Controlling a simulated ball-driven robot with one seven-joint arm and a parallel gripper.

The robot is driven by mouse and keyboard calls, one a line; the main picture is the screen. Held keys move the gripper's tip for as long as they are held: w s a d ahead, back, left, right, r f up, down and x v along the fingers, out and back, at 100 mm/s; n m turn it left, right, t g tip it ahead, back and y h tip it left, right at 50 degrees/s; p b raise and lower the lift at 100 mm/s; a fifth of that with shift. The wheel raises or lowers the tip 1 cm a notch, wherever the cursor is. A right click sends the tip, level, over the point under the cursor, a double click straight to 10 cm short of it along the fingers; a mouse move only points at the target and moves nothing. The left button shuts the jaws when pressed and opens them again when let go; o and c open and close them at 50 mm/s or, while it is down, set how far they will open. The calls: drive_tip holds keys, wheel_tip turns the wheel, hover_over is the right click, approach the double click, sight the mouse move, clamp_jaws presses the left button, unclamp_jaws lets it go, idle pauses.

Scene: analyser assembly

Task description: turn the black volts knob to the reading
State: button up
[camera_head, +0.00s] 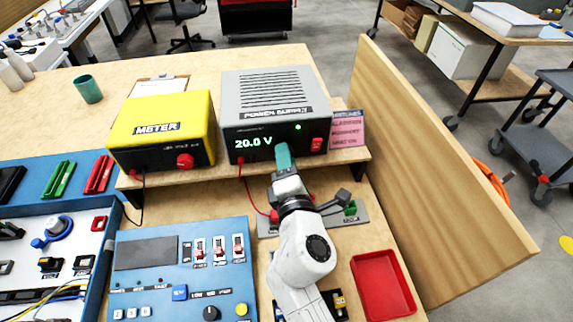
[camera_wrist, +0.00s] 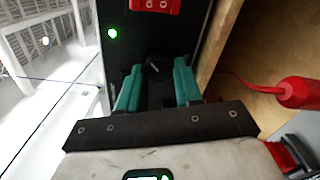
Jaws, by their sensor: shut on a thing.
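The grey power supply (camera_head: 275,90) stands on the wooden riser. Its display (camera_head: 254,143) reads 20.0 V in green. My gripper (camera_head: 284,152), with teal fingers, reaches its front face right of the display. The wrist view shows the black volts knob (camera_wrist: 153,67), with a light pointer mark, between the two fingertips. My gripper (camera_wrist: 158,70) is shut on it. In the head view the knob is hidden behind the fingers. A green light (camera_head: 298,127) is lit and a red switch (camera_head: 316,144) sits right of my gripper.
A yellow meter (camera_head: 163,125) stands left of the supply and a pink note (camera_head: 347,129) at its right. A red lead (camera_head: 250,190) hangs from the supply's front. A blue panel (camera_head: 140,285) and a red tray (camera_head: 383,288) flank my arm. A wooden wall (camera_head: 430,160) bounds the right.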

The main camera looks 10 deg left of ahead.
drive_tip(key=m+b, duration=0.4)
drive_tip(key=m, duration=0.3)
drive_tip(key=shift+d, duration=0.1)
idle(0.4)
drive_tip(key=o, duration=1)
drive_tip(key=shift+o, duration=0.2)
drive_tip(key=v, duration=1)
drive_tip(key=shift+s, duration=0.35)
